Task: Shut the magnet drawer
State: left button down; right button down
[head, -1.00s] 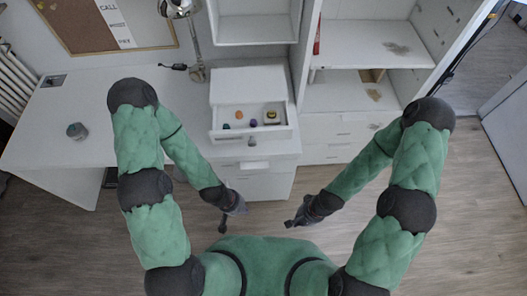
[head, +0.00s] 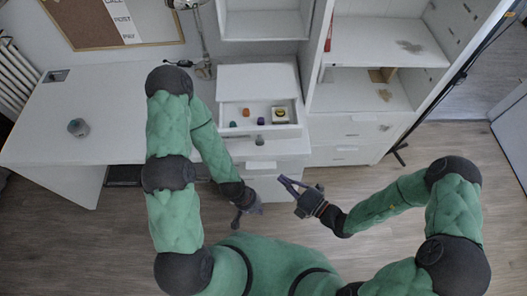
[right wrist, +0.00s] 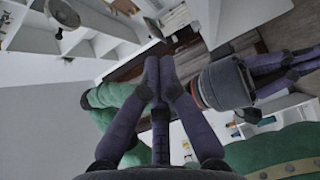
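The magnet drawer (head: 240,134) is a small white drawer in the box on the desk. It stands pulled open, with several small coloured items inside, among them an orange one (head: 246,112) and a purple one (head: 262,121). A grey knob (head: 260,141) shows at its front. My right gripper (head: 284,179) is in front of the desk, below and right of the drawer and apart from it. In the right wrist view its fingertips (right wrist: 160,75) meet with nothing between them. My left gripper (head: 237,224) hangs lower, in front of the desk; its finger opening is unclear.
More white drawers (head: 345,150) and open shelves (head: 365,92) stand to the right. A lamp (head: 203,65) stands behind the box at left. The floor ahead of the desk is clear.

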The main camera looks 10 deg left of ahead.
aim_at(261, 120)
jog(key=w+a+b, duration=0.3)
jog(key=w+a, duration=0.6)
jog(key=shift+a+f+t, duration=0.2)
jog(key=shift+a+t, duration=0.1)
jog(key=shift+a, duration=0.05)
jog(key=shift+w, duration=0.1)
dwell(0.3)
jog(key=w+a, duration=0.1)
jog(key=w, duration=0.3)
jog(key=w+a, duration=0.1)
jog(key=w, duration=0.4)
jog(key=w+a, duration=0.2)
jog(key=w, duration=0.2)
jog(key=shift+w+a+b, duration=0.1)
jog(key=shift+w+b, duration=0.05)
jog(key=shift+b, duration=0.2)
jog(key=shift+w+r+m, duration=0.1)
jog(key=shift+w+m, duration=0.1)
jog(key=shift+m, duration=0.1)
